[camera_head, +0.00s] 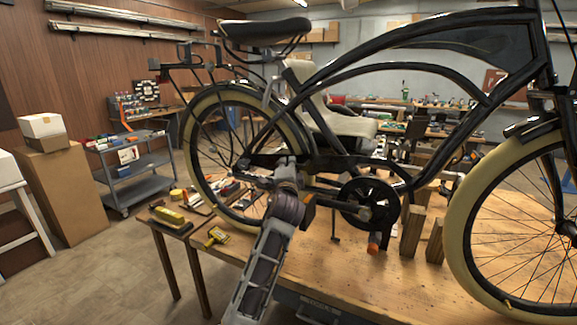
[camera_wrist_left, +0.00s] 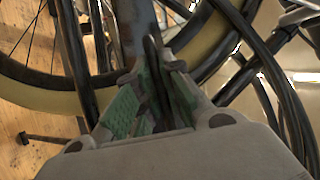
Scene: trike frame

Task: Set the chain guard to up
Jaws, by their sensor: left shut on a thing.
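The black chain guard (camera_head: 338,163) is a long dark bar running along the bike's lower side, above the round chainring (camera_head: 368,202). My left gripper (camera_head: 286,166) is at the guard's rear part, in front of the rear wheel (camera_head: 203,150). In the left wrist view the green-padded fingers (camera_wrist_left: 152,98) are shut on a dark strip, the chain guard (camera_wrist_left: 153,60), which passes between them. Most of the grip is hidden behind my wrist in the head view. My right gripper is not in view.
The bike stands on a wooden workbench (camera_head: 310,262) with wooden blocks (camera_head: 411,232) under its middle. An orange-ended pedal (camera_head: 374,243) hangs below the crank. Hand tools and a yellow tape measure (camera_head: 216,236) lie at the bench's left end. The front wheel (camera_head: 468,205) stands at right.

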